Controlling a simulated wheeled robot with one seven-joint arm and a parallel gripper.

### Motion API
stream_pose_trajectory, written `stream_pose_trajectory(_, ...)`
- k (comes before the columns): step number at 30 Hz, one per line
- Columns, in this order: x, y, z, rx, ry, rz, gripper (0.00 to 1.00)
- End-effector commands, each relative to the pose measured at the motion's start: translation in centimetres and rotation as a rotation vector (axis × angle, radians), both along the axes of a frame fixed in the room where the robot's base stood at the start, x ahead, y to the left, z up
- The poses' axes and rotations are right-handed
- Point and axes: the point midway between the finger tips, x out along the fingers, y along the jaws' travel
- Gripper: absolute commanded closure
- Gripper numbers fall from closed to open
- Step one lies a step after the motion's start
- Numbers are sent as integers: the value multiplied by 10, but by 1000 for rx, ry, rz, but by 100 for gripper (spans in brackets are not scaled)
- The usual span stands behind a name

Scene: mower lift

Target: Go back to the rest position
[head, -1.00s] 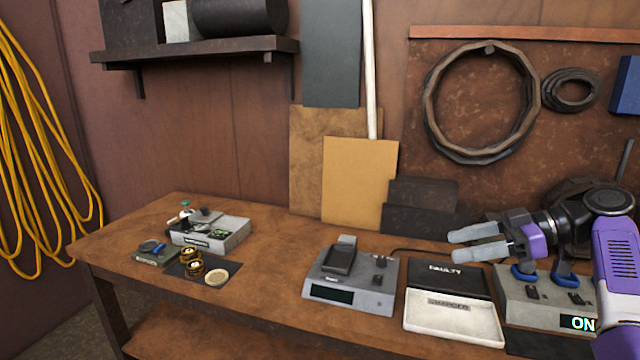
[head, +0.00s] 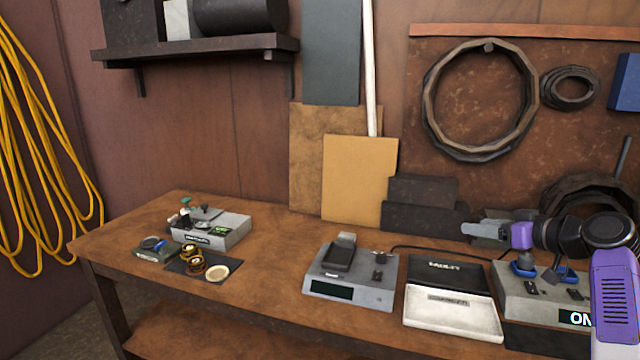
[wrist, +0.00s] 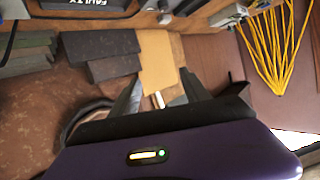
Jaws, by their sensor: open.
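My gripper (head: 488,231) is at the right of the head view, above the back of the bench and left of my purple arm link. Its grey fingers point left. In the wrist view the two fingers (wrist: 157,95) stand apart with nothing between them. The wooden workbench (head: 290,262) lies below and to the left of it. A grey device with an "ON" display (head: 515,293) sits under my wrist and is partly hidden by my arm.
Small parts and a grey box (head: 210,236) are at the bench's left. Boards (head: 360,180) lean on the wall. A coil (head: 480,150) hangs above.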

Motion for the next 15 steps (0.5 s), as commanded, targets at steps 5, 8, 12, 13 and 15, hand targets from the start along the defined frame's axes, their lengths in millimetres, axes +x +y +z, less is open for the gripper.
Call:
stream_pose_trajectory(5,-12,-19,-79,21,-23,-234,45)
stream_pose_trajectory(8,-31,-26,-120,30,-52,-353,45)
stream_pose_trajectory(12,-66,-26,-171,34,-101,-479,45)
stream_pose_trajectory(13,-75,-25,-181,35,-113,-500,45)
stream_pose_trajectory(15,-96,-21,-203,35,-141,-547,45)
